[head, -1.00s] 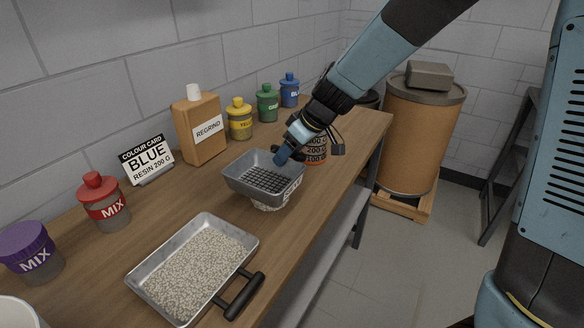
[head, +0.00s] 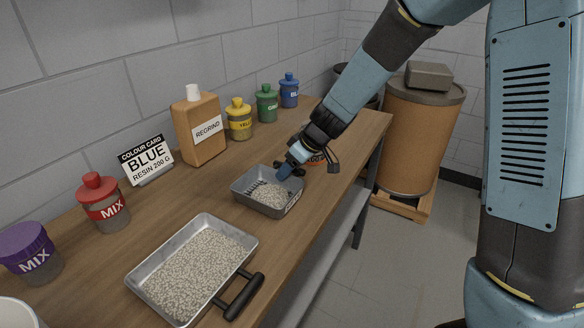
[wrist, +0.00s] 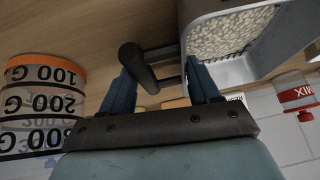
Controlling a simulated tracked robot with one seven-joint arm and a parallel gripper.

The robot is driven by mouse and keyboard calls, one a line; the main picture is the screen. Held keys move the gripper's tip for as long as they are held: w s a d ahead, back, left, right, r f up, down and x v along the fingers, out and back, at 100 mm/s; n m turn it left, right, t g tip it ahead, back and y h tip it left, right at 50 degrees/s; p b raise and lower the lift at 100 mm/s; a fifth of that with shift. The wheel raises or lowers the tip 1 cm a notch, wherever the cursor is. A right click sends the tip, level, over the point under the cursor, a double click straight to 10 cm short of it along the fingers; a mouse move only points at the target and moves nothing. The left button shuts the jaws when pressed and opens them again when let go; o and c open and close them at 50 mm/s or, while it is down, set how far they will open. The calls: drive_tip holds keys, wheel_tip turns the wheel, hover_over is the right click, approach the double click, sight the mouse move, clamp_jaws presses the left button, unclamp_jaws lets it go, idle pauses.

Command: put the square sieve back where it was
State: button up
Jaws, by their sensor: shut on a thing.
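The square sieve (head: 239,191) is a grey, square-rimmed pan on the right part of the bench in the head view. Dark mesh shows at its back left, and pale pellets show across the rest of its floor. I cannot tell whether they lie on the mesh or under it. My gripper (head: 285,173) is at its far right side. In the wrist view the dark handle (wrist: 137,66) and its bars lie between the fingers of my gripper (wrist: 163,88), shut on it. The grey pellet-filled pan (wrist: 265,68) is at upper right there. Whether the sieve touches the bench is unclear.
A metal pellet tray (head: 140,290) with a black handle stands at the front. A measuring cup (wrist: 45,100) is close beside my gripper. The regrind bottle (head: 199,130), colour card (head: 147,160) and several lidded jars line the wall. Bare bench lies left of the sieve.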

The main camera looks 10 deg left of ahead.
drive_tip(key=o, duration=1.6)
drive_tip(key=shift+c, duration=0.2)
drive_tip(key=v, duration=1.2)
drive_tip(key=shift+w+r, duration=0.1)
drive_tip(key=shift+r, duration=0.05)
